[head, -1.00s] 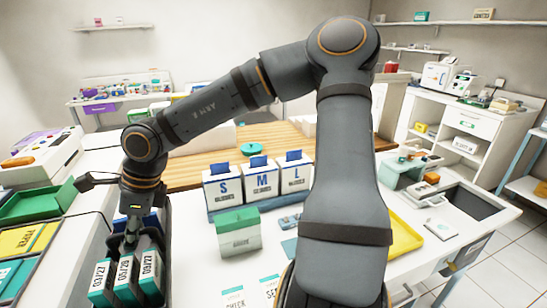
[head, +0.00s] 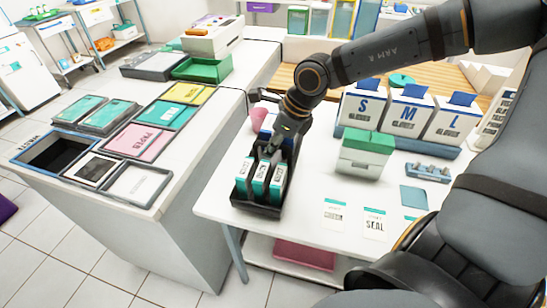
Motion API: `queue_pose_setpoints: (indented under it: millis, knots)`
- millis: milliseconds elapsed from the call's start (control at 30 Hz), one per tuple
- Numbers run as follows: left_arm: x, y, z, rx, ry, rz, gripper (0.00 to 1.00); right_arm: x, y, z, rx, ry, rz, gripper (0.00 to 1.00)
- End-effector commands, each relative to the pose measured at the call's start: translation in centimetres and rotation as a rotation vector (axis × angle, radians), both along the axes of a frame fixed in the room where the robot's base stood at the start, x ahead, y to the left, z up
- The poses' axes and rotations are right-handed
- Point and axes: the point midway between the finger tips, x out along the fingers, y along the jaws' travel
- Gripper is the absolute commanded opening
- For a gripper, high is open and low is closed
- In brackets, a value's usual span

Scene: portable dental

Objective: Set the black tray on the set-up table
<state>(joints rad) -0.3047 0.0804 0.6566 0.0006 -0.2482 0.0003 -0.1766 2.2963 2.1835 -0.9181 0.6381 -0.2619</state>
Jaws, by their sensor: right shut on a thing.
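The black tray (head: 256,207) holds three upright white-and-teal boxes (head: 260,180). It is at the left end of a white table (head: 300,207), close to the table's front left corner. My right gripper (head: 283,147) points down at the tray's back end and is shut on it; the fingertips are partly hidden by the tray and boxes. I cannot tell whether the tray's bottom touches the tabletop or hangs just above it. No label shows which surface is the set-up table. My left gripper is out of view.
S, M and L boxes (head: 408,112), a green-lidded box (head: 364,153) and label cards (head: 374,224) stand or lie right of the tray. A counter at left carries a pink paper tray (head: 137,141) and a waste bin (head: 53,153). My arm covers the right side.

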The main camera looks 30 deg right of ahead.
Motion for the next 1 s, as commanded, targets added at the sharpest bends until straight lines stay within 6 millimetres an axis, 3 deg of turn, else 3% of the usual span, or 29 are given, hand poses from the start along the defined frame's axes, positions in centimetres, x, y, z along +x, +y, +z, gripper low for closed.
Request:
queue_pose_setpoints:
  millis: [100,300,700,733,900,1000]
  knots:
    - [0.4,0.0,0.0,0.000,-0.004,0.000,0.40,0.0,0.0,-0.5,0.002,0.000,-0.001,0.00]
    - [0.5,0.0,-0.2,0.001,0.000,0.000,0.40,0.0,0.0,-3.6,0.002,0.002,-0.001,0.00]
    - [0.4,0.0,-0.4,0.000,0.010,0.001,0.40,0.0,0.0,-3.9,0.001,-0.003,0.000,0.00]
    - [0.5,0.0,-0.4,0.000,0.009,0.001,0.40,0.0,0.0,-3.9,0.001,-0.001,0.000,0.10]
    - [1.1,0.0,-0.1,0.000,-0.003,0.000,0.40,0.0,0.0,-3.8,0.001,-0.001,0.000,0.33]
    - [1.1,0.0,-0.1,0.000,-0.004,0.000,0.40,0.0,0.0,-3.8,0.001,-0.001,0.000,0.35]
